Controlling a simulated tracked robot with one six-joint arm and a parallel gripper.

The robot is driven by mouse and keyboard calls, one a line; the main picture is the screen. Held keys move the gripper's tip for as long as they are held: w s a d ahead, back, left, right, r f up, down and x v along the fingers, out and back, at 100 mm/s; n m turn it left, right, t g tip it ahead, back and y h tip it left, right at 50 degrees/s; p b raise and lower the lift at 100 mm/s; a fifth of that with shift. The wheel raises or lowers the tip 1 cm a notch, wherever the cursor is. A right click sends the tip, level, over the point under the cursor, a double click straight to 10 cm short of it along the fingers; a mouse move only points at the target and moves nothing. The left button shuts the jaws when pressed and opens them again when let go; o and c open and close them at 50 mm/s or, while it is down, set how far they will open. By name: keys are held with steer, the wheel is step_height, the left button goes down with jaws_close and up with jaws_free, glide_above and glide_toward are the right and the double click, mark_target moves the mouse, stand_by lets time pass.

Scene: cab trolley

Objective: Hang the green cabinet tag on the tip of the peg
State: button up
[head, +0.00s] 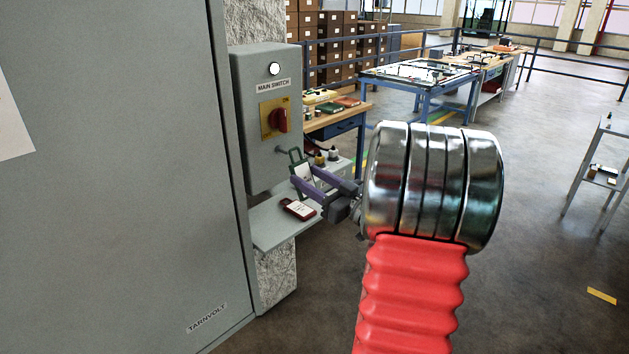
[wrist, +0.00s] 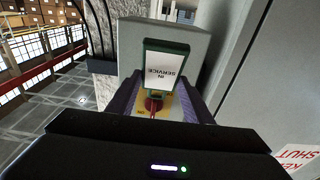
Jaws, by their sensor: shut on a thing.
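The green cabinet tag (head: 304,178) is a green frame around a white card, with an open green loop at its top. It hangs in the air in front of the main switch box. My gripper (head: 306,180) is shut on it with its purple fingers. In the wrist view the tag (wrist: 166,68) reads "IN SERVICE" and stands between the fingers, hiding part of the box. A small dark stub that may be the peg (head: 281,150) shows below the red switch handle, close left of the loop. I cannot tell whether they touch.
The grey switch box (head: 263,170) carries a red handle (head: 281,120) on a yellow plate. A dark red tag (head: 299,209) lies on the grey shelf (head: 270,226) below. Small bottles (head: 333,154) stand behind my gripper. A large grey cabinet (head: 110,180) closes off the left.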

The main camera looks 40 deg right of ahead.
steer(key=shift+w+f, duration=0.15)
steer(key=shift+w, duration=1.5)
steer(key=shift+w+a+f, duration=0.1)
steer(key=shift+w+f, duration=0.3)
steer(key=shift+w, duration=0.15)
steer(key=o, duration=1.1)
glide_toward(305, 177)
steer(key=shift+s+f, duration=0.55)
steer(key=shift+s, duration=0.2)
